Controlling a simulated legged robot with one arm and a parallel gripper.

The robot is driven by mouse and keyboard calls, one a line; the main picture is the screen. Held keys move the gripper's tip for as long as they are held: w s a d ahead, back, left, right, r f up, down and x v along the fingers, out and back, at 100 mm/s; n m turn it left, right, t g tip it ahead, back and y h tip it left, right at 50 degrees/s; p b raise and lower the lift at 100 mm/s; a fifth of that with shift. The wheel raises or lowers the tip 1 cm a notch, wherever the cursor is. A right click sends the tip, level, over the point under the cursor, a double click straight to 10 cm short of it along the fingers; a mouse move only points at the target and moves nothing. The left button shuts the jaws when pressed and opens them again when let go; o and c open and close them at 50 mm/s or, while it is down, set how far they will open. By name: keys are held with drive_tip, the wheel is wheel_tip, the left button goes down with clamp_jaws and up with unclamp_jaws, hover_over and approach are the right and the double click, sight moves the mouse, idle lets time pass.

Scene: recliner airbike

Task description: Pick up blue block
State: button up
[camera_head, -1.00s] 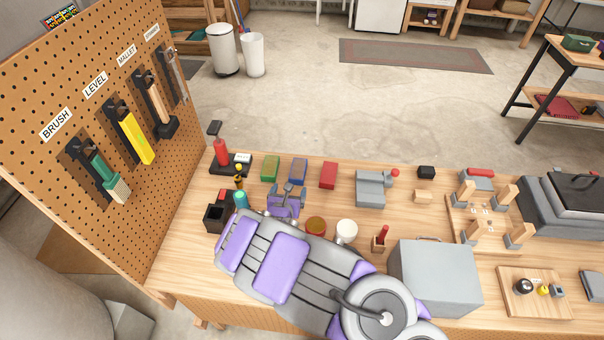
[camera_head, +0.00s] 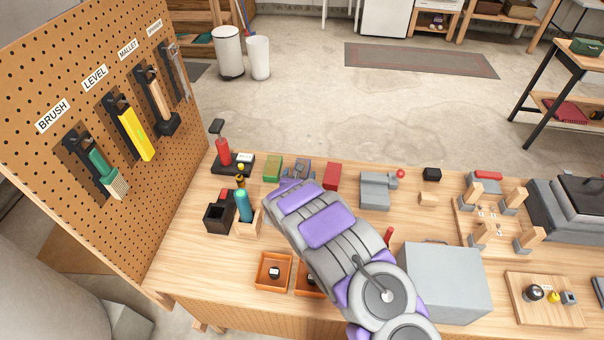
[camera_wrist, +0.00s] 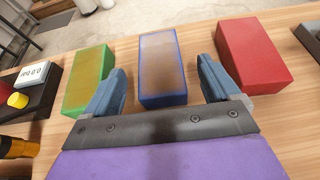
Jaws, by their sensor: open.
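The blue block (camera_wrist: 162,68) stands on the wooden bench in the wrist view, with blue edges and a brownish, reflective top. My gripper (camera_wrist: 160,88) is open, with one finger to the left and one to the right of the block's near end. I cannot tell how far the fingertips reach down beside it. In the head view my gripper (camera_head: 296,174) is over the block's place, and the block is mostly hidden behind it.
A green block (camera_wrist: 90,78) stands close on the left and a red block (camera_wrist: 252,55) close on the right. A holder with a teal-handled tool (camera_head: 243,205) is nearer on the bench.

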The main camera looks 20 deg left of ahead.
drive_tip(key=shift+w+a+f, duration=0.25)
drive_tip(key=shift+a+f, duration=0.05)
drive_tip(key=shift+a, duration=0.05)
drive_tip(key=shift+d+b+x, duration=0.1)
drive_tip(key=shift+b+x, duration=0.35)
drive_tip(key=shift+x, duration=0.7)
drive_tip(key=shift+d+b+x, duration=0.15)
drive_tip(key=shift+b+x, duration=0.25)
drive_tip(key=shift+x, duration=0.75)
drive_tip(key=shift+a, duration=0.1)
drive_tip(key=shift+c, duration=0.3)
drive_tip(key=c, duration=1.1)
